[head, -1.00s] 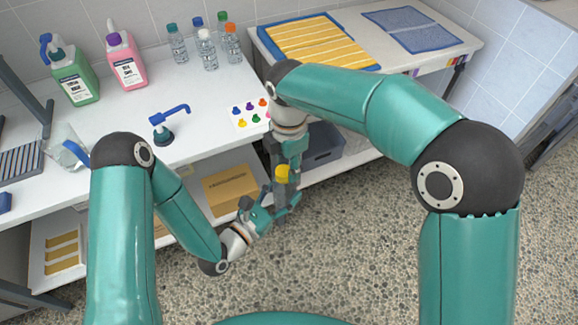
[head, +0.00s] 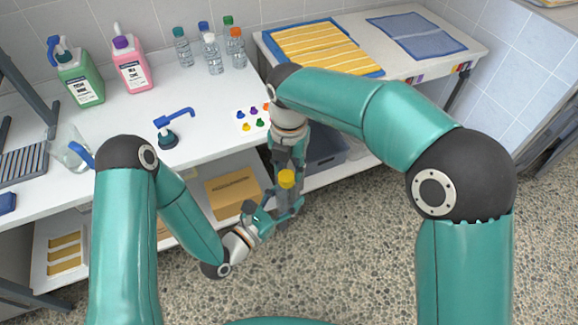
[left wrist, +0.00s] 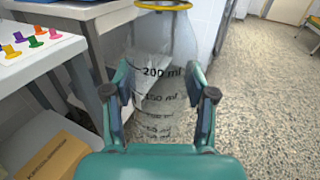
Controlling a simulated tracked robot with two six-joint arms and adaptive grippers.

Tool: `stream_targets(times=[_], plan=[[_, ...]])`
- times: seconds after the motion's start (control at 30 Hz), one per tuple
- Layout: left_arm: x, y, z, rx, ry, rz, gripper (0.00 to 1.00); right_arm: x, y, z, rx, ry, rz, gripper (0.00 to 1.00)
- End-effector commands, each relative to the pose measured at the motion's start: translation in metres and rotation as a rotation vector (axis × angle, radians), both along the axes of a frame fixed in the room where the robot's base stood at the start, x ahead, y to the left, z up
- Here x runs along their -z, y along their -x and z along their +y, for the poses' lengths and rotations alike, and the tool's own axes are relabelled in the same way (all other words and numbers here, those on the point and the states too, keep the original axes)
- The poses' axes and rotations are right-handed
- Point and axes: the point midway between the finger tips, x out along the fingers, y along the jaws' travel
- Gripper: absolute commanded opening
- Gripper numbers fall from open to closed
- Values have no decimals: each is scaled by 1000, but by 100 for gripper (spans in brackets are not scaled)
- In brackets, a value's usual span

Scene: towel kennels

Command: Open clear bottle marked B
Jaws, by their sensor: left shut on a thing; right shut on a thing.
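A clear bottle with black volume marks, among them 200 ml, stands between the fingers of my left gripper (left wrist: 160,110), which is shut on it. In the head view the yellow cap (head: 286,179) shows above my left gripper (head: 284,207), in front of the shelf unit. My right gripper (head: 287,168) points down from above, shut at the yellow cap. Its fingertips are partly hidden. No letter B is readable on the bottle.
Several small capped bottles (head: 212,55), a green jug (head: 80,75) and a pink jug (head: 131,63) stand on the white table. A clear pitcher (head: 68,148) and small coloured pegs (head: 247,126) are there too. A cardboard box (head: 232,192) sits on the lower shelf. The floor to the right is clear.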

Motion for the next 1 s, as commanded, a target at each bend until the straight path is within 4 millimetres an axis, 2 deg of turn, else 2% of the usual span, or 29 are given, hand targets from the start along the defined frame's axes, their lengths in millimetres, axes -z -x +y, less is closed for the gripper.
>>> stream_targets(times=[0.7, 1.0], plan=[[0, 0, 0, -1, 1, -1, 0, -21, 0, 0, 1, 0, 0, 0], [0, 0, 0, -1, 1, -1, 0, -22, 0, 0, 1, 0, 0, 0]])
